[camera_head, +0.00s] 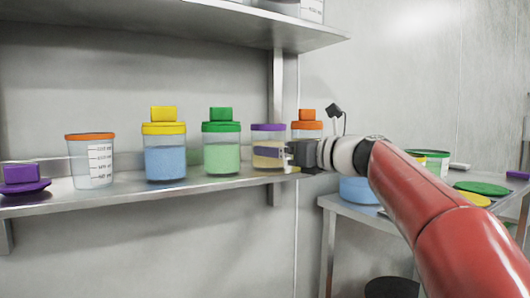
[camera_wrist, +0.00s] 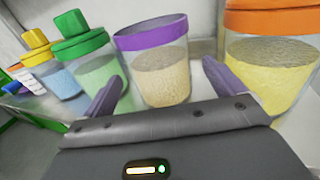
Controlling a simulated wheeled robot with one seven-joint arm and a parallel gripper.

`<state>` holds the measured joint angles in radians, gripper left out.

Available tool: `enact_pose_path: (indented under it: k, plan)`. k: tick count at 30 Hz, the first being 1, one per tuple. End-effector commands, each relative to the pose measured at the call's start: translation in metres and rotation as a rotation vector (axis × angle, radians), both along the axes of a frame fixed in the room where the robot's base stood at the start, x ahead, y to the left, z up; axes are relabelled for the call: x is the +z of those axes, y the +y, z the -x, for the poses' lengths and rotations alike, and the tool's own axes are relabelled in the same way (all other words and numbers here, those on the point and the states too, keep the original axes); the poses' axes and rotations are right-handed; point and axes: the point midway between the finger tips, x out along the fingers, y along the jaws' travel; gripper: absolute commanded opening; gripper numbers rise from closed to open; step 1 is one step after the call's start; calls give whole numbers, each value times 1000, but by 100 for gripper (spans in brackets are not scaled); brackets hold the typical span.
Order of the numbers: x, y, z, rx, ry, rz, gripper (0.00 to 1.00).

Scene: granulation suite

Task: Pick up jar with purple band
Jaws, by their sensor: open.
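The jar with the purple band (camera_head: 264,133) stands upright on the shelf, towards its right end. It is clear, with a purple rim, no lid on top, and beige granules inside. In the wrist view the jar (camera_wrist: 158,72) shows between the two purple fingers of my gripper (camera_wrist: 163,76), which are apart. In the head view my gripper (camera_head: 287,154) reaches in from the right at the jar's height, close beside it. A purple strip crosses the jar's middle there; I cannot tell whether it is a finger. Contact is not visible.
An orange-lidded jar (camera_head: 306,127) with yellow contents stands close right of it. A green-lidded jar (camera_head: 221,150) and a yellow-lidded jar (camera_head: 164,155) stand left. An orange-rimmed jar (camera_head: 92,160) and a purple lid (camera_head: 24,180) are farther left. A table (camera_head: 352,211) stands right.

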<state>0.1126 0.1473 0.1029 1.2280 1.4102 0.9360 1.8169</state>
Motion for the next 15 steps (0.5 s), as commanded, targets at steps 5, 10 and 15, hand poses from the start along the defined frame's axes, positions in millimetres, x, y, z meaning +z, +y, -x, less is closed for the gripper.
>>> enact_pose_path:
  k: [5,10,15]
  plan:
    - [3,20,-15,4,0,1,95]
    - [5,38,-29,3,-1,2,95]
    - [5,43,-34,0,-1,2,95]
